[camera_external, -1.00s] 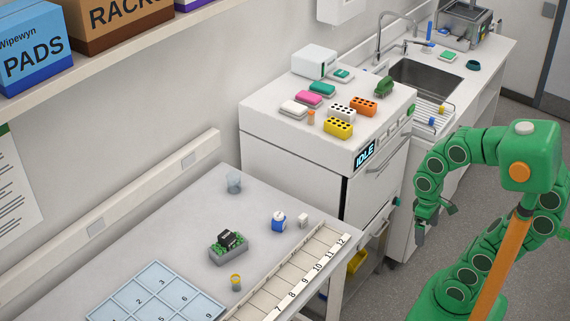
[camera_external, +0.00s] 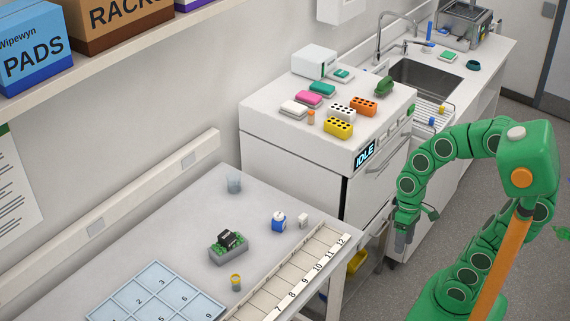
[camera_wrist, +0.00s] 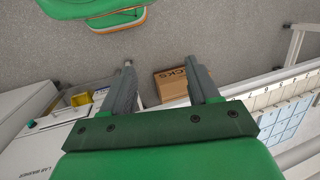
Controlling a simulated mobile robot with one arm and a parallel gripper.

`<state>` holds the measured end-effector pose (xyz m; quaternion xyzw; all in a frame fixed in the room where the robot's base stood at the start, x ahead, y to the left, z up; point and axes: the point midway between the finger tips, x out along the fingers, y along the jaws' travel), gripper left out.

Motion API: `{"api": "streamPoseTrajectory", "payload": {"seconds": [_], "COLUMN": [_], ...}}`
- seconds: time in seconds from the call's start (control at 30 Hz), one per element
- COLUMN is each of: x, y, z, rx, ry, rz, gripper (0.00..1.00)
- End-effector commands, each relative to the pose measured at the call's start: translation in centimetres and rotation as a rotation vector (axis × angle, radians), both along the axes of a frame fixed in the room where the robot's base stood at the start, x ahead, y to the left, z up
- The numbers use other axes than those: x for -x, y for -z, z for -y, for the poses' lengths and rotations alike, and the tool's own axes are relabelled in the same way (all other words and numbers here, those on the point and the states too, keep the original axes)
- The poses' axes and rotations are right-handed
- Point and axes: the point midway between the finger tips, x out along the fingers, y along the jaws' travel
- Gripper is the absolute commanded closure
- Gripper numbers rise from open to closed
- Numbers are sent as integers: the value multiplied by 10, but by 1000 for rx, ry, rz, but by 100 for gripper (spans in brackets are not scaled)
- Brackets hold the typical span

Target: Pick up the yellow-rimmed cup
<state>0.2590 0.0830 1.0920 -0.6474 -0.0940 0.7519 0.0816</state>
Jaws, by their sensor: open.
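The yellow-rimmed cup (camera_external: 236,282) is small and grey and stands upright on the light table (camera_external: 170,232), between the numbered blue grid and the numbered strip. My gripper (camera_external: 402,240) hangs in the air to the right of the table, beside the white cabinet and well away from the cup. In the wrist view my gripper (camera_wrist: 163,77) has its two grey fingers apart with nothing held between them. The cup does not show in the wrist view.
The numbered strip (camera_external: 296,275) edges the table. The wrist view shows a cardboard box (camera_wrist: 171,83).

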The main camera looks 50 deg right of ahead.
Motion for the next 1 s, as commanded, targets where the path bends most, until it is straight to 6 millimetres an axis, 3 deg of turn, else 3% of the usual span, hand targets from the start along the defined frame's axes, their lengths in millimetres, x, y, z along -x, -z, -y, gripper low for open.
{"api": "streamPoseTrajectory", "payload": {"seconds": [0.03,0.2,0.5,0.8,1.0], "x": [-9,-39,-93,-164,-219], "y": [0,-12,-41,-62,-58], "z": [-21,-86,-181,-244,-269], "rx": [-62,-265,-585,-827,-932], "ry": [4,53,217,479,697], "rz": [-9,-30,-121,-258,-372], "gripper": [40,40,40,40,40]}}
